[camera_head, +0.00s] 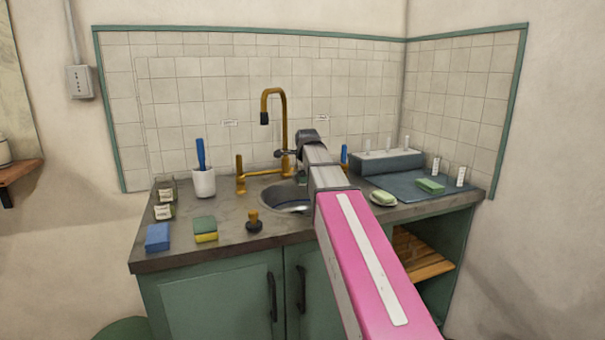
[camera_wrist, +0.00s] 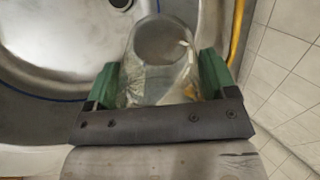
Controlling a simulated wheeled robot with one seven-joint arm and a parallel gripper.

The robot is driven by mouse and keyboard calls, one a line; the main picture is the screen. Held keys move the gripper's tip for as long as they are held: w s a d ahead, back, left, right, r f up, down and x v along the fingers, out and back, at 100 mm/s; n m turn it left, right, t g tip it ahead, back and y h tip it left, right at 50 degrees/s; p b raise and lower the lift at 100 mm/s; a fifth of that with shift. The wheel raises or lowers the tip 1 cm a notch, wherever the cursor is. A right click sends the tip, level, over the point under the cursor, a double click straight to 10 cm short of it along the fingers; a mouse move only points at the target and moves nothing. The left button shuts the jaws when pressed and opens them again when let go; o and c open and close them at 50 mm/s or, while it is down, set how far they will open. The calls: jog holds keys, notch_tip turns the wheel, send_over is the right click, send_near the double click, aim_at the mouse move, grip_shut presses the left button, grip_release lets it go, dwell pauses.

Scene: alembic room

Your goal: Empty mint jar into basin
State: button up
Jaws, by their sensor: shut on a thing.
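My gripper (camera_wrist: 160,76) is shut on a clear glass jar (camera_wrist: 161,42), with one green finger on each side of it. A pale leafy patch shows at the jar's left side; whether it is a label or contents I cannot tell. The jar's tilt is also unclear. The steel basin (camera_wrist: 60,40) lies beyond and to the left of the jar in the wrist view, with a dark drain at the top edge. In the head view the basin (camera_head: 282,199) is set in the counter, and my arm hides part of it and the held jar.
A brass tap (camera_head: 284,125) stands behind the basin. Two labelled jars (camera_head: 164,200), a white cup with a blue brush (camera_head: 204,182), sponges (camera_head: 205,229) and a dark stopper (camera_head: 254,222) are on the left counter. A soap dish (camera_head: 383,199) and grey rack (camera_head: 385,162) are right.

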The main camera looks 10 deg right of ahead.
dwell(0.3)
jog(key=shift+t, duration=1.2)
jog(key=shift+w+r+t, duration=0.2)
jog(key=shift+t, duration=0.4)
jog(key=shift+s+f+t, duration=0.1)
jog(key=shift+f+t, duration=0.1)
jog(key=shift+t, duration=1.5)
